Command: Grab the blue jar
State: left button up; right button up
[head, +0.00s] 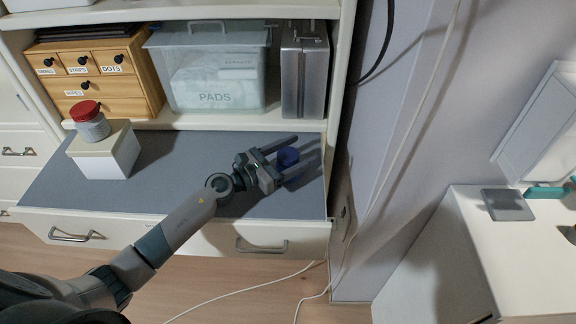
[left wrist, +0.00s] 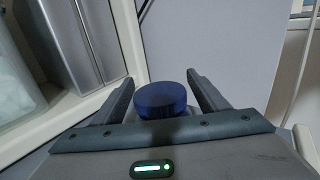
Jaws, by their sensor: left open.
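The blue jar (head: 288,157) stands on the grey shelf surface (head: 185,165) near its right end. In the left wrist view the jar's round dark blue top (left wrist: 162,99) shows between my two fingers. My left gripper (head: 300,160) is open, with one finger on each side of the jar. The lower part of the jar is hidden behind the gripper body in the left wrist view. I cannot tell whether either finger touches it. My right gripper is not in view.
A white box (head: 112,155) with a red-lidded jar (head: 91,122) on it stands at the left. Behind are a wooden drawer box (head: 120,88), a clear PADS bin (head: 210,75) and a grey metal case (head: 304,75). A wall rises close at the right.

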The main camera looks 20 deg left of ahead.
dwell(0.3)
pick_arm(q)
jog(key=c, duration=1.2)
jog(key=shift+o, duration=0.2)
